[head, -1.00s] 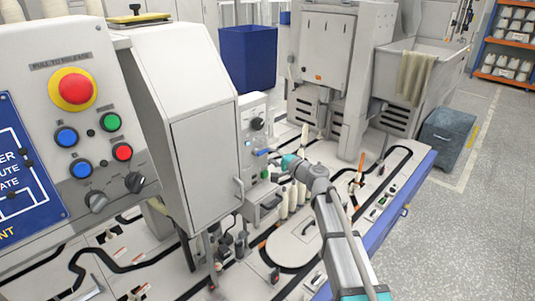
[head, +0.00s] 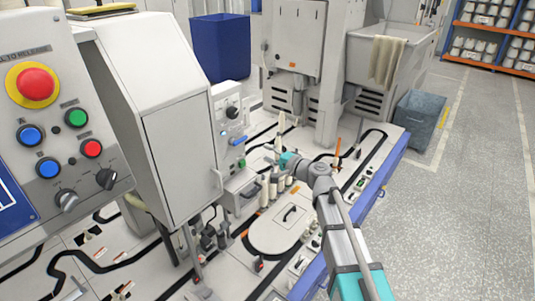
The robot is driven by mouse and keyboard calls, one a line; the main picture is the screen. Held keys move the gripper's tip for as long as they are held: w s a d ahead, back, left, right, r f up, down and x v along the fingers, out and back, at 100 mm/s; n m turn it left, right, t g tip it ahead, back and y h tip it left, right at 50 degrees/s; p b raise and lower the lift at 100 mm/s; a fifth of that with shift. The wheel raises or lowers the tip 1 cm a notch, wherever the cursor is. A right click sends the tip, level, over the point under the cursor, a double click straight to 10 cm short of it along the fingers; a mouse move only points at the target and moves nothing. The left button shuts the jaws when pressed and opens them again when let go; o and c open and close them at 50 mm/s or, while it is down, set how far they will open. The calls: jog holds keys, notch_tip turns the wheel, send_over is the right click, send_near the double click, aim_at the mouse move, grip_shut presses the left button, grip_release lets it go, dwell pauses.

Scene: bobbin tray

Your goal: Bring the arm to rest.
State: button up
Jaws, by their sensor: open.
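My arm reaches in from the bottom right over the white machine bed. Its teal-banded wrist and my gripper (head: 276,158) are near the small control box with a blue handle. The fingers are tiny and partly lost against the machine, but they look apart with nothing visible between them. Several pale bobbins (head: 273,187) stand upright just below and left of the wrist. The arm is bent, with its forearm slanting up to the left.
A control panel with a red emergency button (head: 36,83) and a large grey cabinet (head: 183,150) stand at the left. A blue bin (head: 220,46) is behind. A grey bin (head: 414,122) stands right of the bed. The speckled floor (head: 470,210) is clear at the right.

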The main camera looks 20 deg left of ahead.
jog(key=s+d+f+n+g+h, duration=0.1)
jog(key=s+d+f+n+h, duration=0.15)
jog(key=d+f+h, duration=0.7)
jog(key=s+d+f+n+g, duration=0.2)
jog(key=s+d+f, duration=0.25)
jog(key=d, duration=1.15)
jog(key=s+d+f+m+g+h, duration=0.15)
jog(key=s+d+h, duration=0.25)
jog(key=d, duration=0.7)
jog(key=s+d+f+g+h, duration=0.15)
jog(key=s+d+h, duration=0.25)
jog(key=d, duration=0.7)
notch_tip(320, 180, up, 20)
jog(key=t+p, duration=0.1)
jog(key=p, duration=2)
jog(key=shift+w+a+p, duration=0.15)
jog(key=shift+a+p, duration=0.15)
